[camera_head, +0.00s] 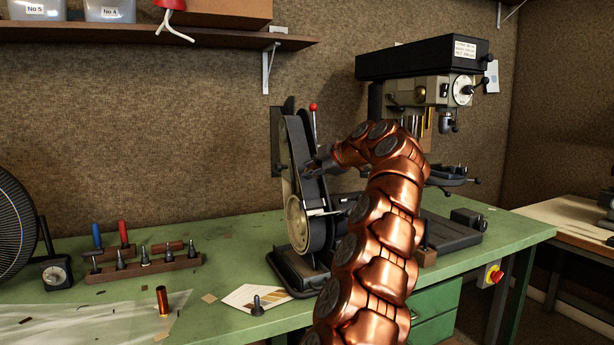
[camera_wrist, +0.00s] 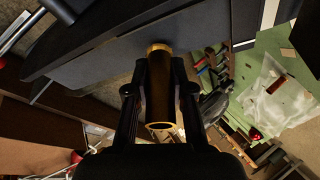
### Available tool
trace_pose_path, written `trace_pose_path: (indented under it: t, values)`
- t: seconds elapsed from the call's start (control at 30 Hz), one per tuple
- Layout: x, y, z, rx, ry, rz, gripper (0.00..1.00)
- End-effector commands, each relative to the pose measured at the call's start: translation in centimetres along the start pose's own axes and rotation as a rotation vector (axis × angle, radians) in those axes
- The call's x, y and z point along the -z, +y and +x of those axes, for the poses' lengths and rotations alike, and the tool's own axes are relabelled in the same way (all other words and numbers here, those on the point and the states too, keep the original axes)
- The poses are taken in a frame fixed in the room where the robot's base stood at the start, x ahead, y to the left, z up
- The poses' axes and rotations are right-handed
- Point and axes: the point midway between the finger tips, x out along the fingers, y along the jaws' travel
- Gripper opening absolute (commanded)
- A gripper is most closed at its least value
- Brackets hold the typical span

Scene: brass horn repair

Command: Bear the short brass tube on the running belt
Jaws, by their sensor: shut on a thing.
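The short brass tube (camera_wrist: 160,92) is held lengthwise between the two dark fingers of my gripper (camera_wrist: 160,76) in the wrist view. Its far gold rim is close to a broad dark surface, the sander's belt (camera_wrist: 110,62). I cannot tell whether it touches. In the head view, my gripper (camera_head: 316,164) is beside the upright belt (camera_head: 303,150) of the belt sander (camera_head: 300,222), at about mid-height. The tube cannot be made out there. The picture does not show whether the belt runs.
A drill press (camera_head: 420,75) stands right of the sander. A copper tube (camera_head: 162,300) stands upright on the green bench (camera_head: 215,262). A tool rack (camera_head: 145,264), a paper card (camera_head: 250,296), a small dark fitting (camera_head: 257,306) and a black fan (camera_head: 15,225) lie left. A shelf (camera_head: 150,38) hangs above.

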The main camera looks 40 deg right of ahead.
Motion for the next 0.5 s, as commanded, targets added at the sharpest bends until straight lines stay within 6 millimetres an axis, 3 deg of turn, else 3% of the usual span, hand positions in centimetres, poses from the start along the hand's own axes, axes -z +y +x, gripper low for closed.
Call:
trace_pose_path:
  t: [0.5]
  values:
    - [-0.19,0.02,0.6,0.0,-0.001,0.0,0.0]
